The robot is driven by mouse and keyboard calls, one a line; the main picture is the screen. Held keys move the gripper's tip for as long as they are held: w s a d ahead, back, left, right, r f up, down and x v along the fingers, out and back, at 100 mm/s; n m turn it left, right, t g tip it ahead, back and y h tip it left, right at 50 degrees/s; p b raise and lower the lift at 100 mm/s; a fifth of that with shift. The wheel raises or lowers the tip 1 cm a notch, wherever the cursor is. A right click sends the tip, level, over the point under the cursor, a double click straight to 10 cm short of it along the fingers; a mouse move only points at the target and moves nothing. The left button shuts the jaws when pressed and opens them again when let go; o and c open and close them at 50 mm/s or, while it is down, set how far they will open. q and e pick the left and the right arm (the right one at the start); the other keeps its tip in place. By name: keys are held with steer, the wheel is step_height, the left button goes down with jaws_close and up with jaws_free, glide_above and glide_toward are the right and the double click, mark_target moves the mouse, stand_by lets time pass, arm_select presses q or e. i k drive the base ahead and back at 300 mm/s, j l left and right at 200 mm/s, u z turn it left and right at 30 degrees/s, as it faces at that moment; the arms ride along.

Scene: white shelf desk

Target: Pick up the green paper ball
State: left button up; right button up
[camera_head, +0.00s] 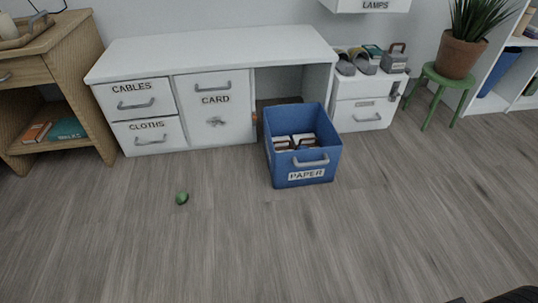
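The green paper ball (182,198) lies on the wooden floor, left of the middle of the head view. It sits in front of the white shelf desk (215,48), apart from everything around it. A dark part shows at the bottom right corner, cut off by the picture edge; I cannot tell what it is. Neither my left nor my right gripper can be made out in this view.
A wooden side table (60,60) stands at the left. A potted plant (458,55) sits on a green stool (440,80) at the right. The front floor is clear.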

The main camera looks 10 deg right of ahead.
mark_target(183, 197)
steer(key=i+j+u, duration=0.2)
steer(key=i+j, duration=0.15)
steer(key=i+j+u, duration=0.2)
steer(key=i, duration=0.35)
steer(key=i+j+u, duration=0.2)
steer(key=i+j, duration=0.15)
steer(key=i, duration=0.1)
